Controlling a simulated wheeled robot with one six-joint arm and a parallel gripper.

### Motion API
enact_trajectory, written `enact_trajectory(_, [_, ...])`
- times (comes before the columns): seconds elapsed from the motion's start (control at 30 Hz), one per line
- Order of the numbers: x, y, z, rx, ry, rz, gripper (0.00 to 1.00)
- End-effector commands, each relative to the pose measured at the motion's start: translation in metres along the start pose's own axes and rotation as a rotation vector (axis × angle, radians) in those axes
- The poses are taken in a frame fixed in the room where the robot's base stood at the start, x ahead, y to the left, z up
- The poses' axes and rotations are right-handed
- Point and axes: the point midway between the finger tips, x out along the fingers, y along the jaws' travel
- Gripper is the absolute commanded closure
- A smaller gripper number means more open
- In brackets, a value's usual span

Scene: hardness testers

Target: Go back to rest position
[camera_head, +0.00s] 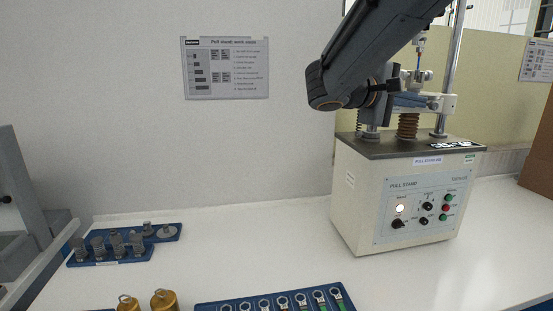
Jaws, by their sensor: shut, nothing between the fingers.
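My arm (370,52) reaches in from the top right, in front of the pull stand (400,190). My gripper (394,87) is small and dark at the end of the wrist and points right. It is shut with nothing in it, and it overlaps the stand's upper fixtures in the picture. I cannot tell how far it is from them. The stand is a cream box with a dark top, a spring-like brown column (407,126) and a blue part (409,100) above. Part of its upper frame is hidden behind my arm.
A blue tray (139,254) with grey metal fittings lies at left. Brass weights (165,299) and a blue rack (271,303) of ring-ended tools are at the front edge. A grey machine (22,190) stands far left. The white bench (260,240) is clear in the middle.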

Motion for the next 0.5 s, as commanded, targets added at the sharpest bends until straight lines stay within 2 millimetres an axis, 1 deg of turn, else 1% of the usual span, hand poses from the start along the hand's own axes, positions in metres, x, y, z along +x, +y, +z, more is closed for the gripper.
enact_trajectory(0.17, [0.006, -0.046, 0.013, -0.036, -0.015, -0.131, 1.0])
enact_trajectory(0.27, [0.006, -0.079, 0.024, -0.055, -0.024, -0.227, 1.0])
enact_trajectory(0.37, [0.004, -0.121, 0.038, -0.072, -0.036, -0.351, 1.0])
enact_trajectory(0.4, [0.001, -0.142, 0.045, -0.078, -0.042, -0.414, 1.0])
enact_trajectory(0.47, [-0.006, -0.177, 0.058, -0.081, -0.053, -0.523, 1.0])
enact_trajectory(0.5, [-0.012, -0.202, 0.068, -0.078, -0.061, -0.603, 1.0])
